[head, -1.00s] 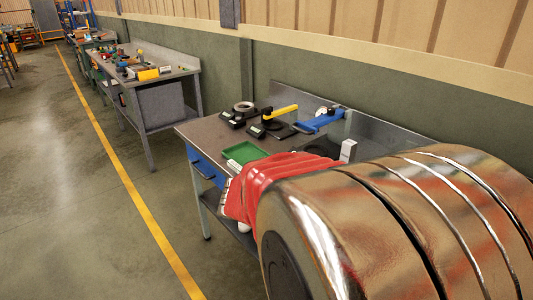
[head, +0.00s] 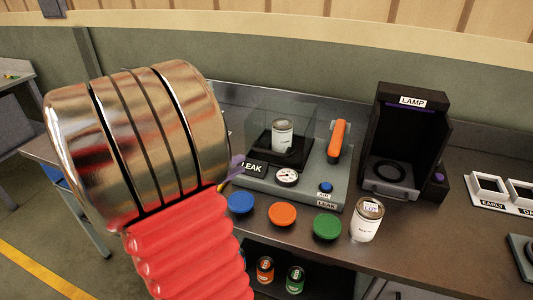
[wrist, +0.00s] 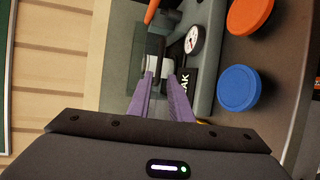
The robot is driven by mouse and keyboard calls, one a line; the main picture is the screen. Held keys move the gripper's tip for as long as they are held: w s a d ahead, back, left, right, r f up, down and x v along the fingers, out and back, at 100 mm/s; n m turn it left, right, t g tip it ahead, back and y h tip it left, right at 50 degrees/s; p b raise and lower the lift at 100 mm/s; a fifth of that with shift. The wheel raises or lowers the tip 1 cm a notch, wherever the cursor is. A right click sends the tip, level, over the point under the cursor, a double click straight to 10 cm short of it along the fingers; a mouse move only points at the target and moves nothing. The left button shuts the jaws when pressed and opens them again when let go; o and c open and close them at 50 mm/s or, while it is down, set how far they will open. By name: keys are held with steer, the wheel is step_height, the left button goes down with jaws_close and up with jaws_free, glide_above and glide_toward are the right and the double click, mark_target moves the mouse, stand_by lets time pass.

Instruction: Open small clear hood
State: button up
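The small clear hood (head: 262,120) stands on the grey LEAK unit (head: 325,190) in the head view. It appears closed over a white can (head: 282,137) on a dark seat. My gripper (head: 236,168) is at the hood's left front side, partly hidden behind my arm. In the wrist view, my gripper (wrist: 164,77) has its two purple fingers apart with nothing held. The white can (wrist: 157,66) shows beyond the fingertips, and the hood's edges are hard to make out there. I cannot tell whether a finger touches the hood.
A gauge (head: 287,177), an orange handle (head: 337,140) and a blue button (head: 326,187) are on the unit. Blue (head: 240,203), orange (head: 282,214) and green (head: 327,226) discs and a LOT can (head: 367,219) stand in front. A black LAMP box (head: 410,140) stands right.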

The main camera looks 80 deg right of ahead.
mark_target(267, 151)
steer(key=shift+x, duration=6.7)
steer(key=shift+c, duration=0.2)
jaws_close()
steer(key=shift+a+f, duration=0.1)
